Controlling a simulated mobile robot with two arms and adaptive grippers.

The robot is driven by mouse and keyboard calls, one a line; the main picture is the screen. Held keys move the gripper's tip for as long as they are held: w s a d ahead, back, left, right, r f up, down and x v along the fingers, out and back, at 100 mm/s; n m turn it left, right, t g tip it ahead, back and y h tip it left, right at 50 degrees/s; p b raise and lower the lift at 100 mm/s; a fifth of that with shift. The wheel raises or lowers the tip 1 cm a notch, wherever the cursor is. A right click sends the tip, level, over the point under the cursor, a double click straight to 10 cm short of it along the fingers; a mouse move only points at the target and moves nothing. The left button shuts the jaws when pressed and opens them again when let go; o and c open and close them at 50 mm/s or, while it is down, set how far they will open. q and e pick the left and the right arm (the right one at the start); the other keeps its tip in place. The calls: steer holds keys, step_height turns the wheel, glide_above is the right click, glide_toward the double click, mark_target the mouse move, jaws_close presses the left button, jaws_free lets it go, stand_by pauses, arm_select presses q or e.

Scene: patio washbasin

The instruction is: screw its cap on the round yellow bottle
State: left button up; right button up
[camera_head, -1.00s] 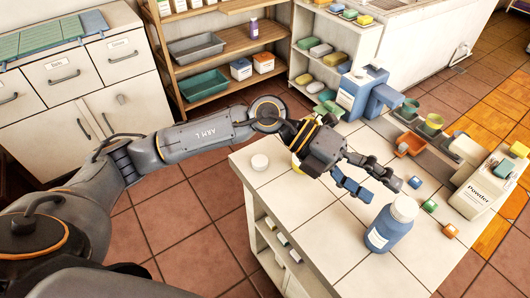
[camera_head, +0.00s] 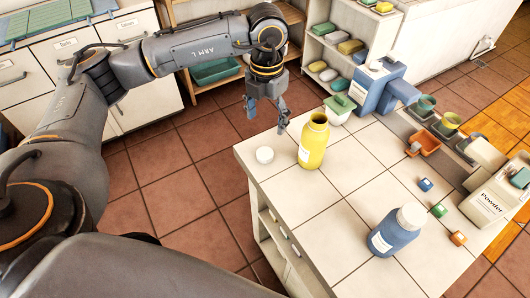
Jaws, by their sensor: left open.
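The round yellow bottle (camera_head: 314,142) stands upright and open, with no cap on it, near the back left of the white tiled counter (camera_head: 300,190). My left gripper (camera_head: 267,122) is open and empty, pointing down. My right gripper is not in view.
A blue bottle with a white cap (camera_head: 397,230) stands at the front. A blue dispenser (camera_head: 376,85), orange tray (camera_head: 423,143), small coloured blocks and a powder container (camera_head: 496,198) occupy the back and right. The counter's middle is clear.

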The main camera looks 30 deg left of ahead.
arm_select(q)
glide_above(265, 153)
steer(key=f, duration=0.7)
steer(key=shift+s+d+f+p, duration=0.1)
steer(key=shift+d+f+p, duration=0.1)
steer(key=shift+f+p, duration=0.2)
steer(key=shift+f, duration=0.35)
steer(key=f, duration=0.1)
steer(key=f+p, duration=0.1)
steer(key=f, duration=0.2)
steer(key=shift+a+f, duration=0.25)
steer(key=c, duration=0.8)
